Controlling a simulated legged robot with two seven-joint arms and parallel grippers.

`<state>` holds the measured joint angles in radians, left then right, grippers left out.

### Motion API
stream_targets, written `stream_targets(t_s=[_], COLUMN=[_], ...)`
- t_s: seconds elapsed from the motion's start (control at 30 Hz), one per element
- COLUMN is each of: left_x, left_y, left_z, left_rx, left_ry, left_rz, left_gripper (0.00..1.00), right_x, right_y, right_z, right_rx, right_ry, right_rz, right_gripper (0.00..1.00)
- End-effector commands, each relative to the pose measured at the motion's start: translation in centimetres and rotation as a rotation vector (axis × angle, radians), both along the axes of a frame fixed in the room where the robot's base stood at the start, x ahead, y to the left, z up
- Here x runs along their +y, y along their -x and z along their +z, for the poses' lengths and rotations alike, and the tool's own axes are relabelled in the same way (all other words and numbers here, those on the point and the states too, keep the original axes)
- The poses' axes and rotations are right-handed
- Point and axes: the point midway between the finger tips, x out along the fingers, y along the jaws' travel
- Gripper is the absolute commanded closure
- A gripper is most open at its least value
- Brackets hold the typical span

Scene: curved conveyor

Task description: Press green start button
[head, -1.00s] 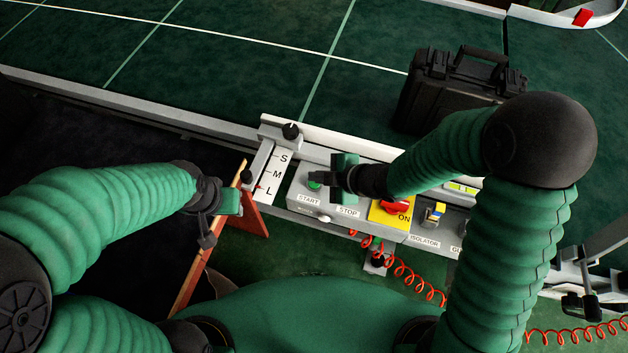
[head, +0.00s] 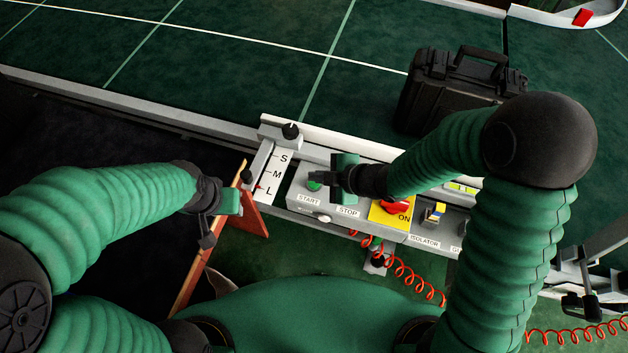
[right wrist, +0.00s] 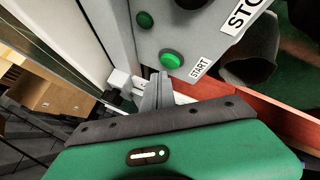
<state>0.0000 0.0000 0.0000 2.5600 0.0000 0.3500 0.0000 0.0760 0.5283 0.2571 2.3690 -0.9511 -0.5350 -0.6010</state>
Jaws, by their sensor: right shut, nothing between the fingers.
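The green start button (head: 314,186) is on the grey control box (head: 324,219), above the START label. In the right wrist view the button (right wrist: 171,61) is round and bright green. My right gripper (head: 312,176) is shut and empty, its tips right by the button and partly covering it in the head view. In the right wrist view the fingertips (right wrist: 160,76) end just below the button; I cannot tell whether they touch it. My left gripper (head: 232,205) hangs left of the box; its jaw opening is unclear.
A STOP label (head: 347,211), a red switch on a yellow plate (head: 378,217) and a coiled red cable (head: 405,275) are nearby. The S-M-L slider panel (head: 275,175) is left of the box. A black case (head: 450,90) sits behind on the green belt (head: 230,70).

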Motion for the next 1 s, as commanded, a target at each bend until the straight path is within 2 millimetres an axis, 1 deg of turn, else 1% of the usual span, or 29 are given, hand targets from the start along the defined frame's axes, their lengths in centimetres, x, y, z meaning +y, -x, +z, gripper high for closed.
stream_targets(t_s=[0.2, 0.53, 1.0], left_x=[0.0, 0.0, 0.0], left_y=[0.0, 0.0, 0.0], left_z=[-0.6, -0.6, -1.0], left_rx=[0.0, 0.0, 0.0], left_ry=[0.0, 0.0, 0.0], left_rz=[0.0, 0.0, 0.0], left_gripper=[0.59, 0.59, 0.59], right_x=[0.0, 0.0, 0.0], right_y=[0.1, 0.1, 0.1], right_z=[-0.8, -0.7, -1.3], right_rx=[0.001, 0.0, 0.0], right_ry=[0.0, 0.0, 0.0], right_rz=[0.001, 0.0, 0.0], right_gripper=[1.0, 1.0, 1.0])
